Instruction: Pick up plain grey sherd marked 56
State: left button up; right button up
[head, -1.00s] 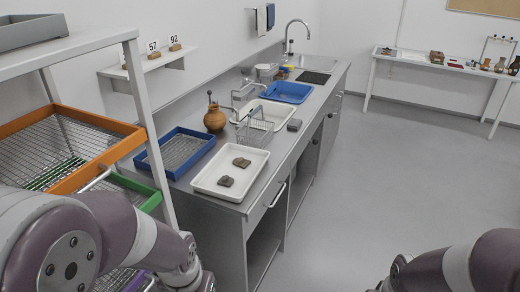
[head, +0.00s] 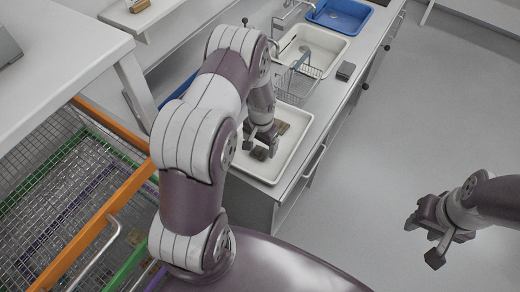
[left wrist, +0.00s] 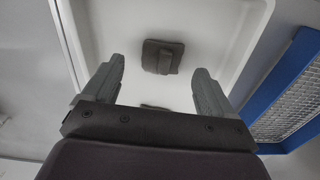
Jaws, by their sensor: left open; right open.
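My left gripper (head: 262,153) is over the white tray (head: 301,122), pointing down. In the left wrist view its fingers (left wrist: 158,72) are open and empty. A dark grey-brown sherd (left wrist: 163,57) lies on the tray floor, seen between and beyond the fingertips. A second dark sherd (left wrist: 154,106) shows only as a sliver above the gripper body. In the head view one sherd (head: 283,126) shows just beyond the gripper; the arm hides part of the tray. No number is readable on either sherd. My right gripper (head: 424,240) is open and empty over the floor.
A blue mesh-bottomed tray (left wrist: 288,97) lies beside the white tray. A wire basket (head: 299,80), a white basin (head: 322,44) and a dark grey block (head: 345,71) are farther along the counter. A rack with an orange-framed mesh drawer (head: 107,219) stands at left.

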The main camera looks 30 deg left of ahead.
aim_at(260, 151)
pick_arm(q)
jog(key=f, duration=0.3)
jog(key=shift+w+a+f, duration=0.1)
jog(key=shift+w+a, duration=0.1)
jog(key=shift+w, duration=0.05)
jog(key=shift+s+d, duration=0.1)
jog(key=shift+c, duration=0.4)
jog(key=c, duration=1.1)
jog(key=shift+r, duration=0.2)
